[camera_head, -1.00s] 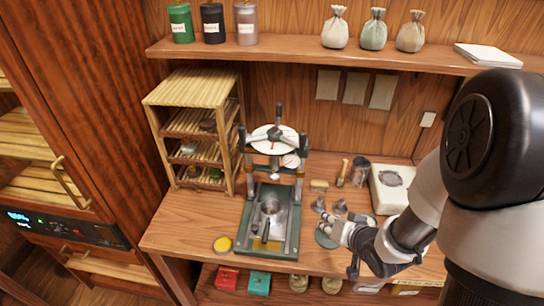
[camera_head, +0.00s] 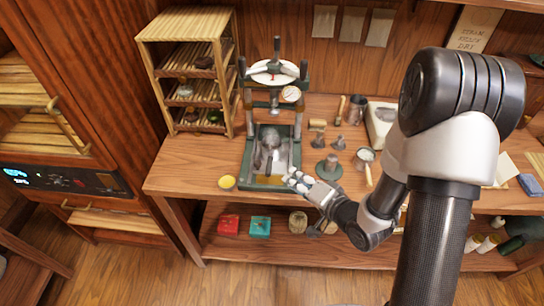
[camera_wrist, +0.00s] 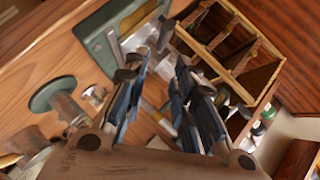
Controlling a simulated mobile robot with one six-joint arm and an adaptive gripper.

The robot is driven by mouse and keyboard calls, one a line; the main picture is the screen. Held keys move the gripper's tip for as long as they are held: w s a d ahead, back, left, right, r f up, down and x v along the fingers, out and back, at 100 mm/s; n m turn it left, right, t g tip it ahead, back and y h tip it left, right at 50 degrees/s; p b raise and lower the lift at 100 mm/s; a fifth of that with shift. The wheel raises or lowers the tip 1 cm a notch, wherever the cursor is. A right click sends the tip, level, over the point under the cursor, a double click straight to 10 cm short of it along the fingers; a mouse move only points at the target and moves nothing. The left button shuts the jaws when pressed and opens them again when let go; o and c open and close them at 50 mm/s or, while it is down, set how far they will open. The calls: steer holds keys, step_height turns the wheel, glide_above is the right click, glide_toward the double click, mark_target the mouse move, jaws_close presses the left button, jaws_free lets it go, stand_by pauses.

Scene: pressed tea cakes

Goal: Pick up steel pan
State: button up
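A small round metal pan (camera_head: 366,155) with a pale wooden handle appears to be the steel pan; it lies on the bench right of the green disc (camera_head: 329,169). I cannot single it out surely in the wrist view. My gripper (camera_head: 297,180) is over the front right corner of the green press base (camera_head: 252,177), left of the pan and apart from it. In the wrist view my gripper's (camera_wrist: 158,80) two dark blue-grey fingers are spread, with a gap between them and nothing clearly held.
The press column and dial (camera_head: 291,94) rise behind my gripper. A wooden rack (camera_head: 149,66) stands at the back left. Small metal pieces (camera_head: 318,142) crowd the bench behind the disc. The left bench is mostly clear.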

steer(key=b, duration=0.2)
glide_toward(271, 164)
steer(key=x, duration=0.4)
steer(key=shift+w+f, duration=0.35)
steer(key=b+x, duration=0.1)
steer(key=x, duration=0.4)
steer(key=shift+s+a, duration=0.1)
steer(key=shift+s, duration=0.05)
steer(key=shift+r, duration=0.1)
jaws_close()
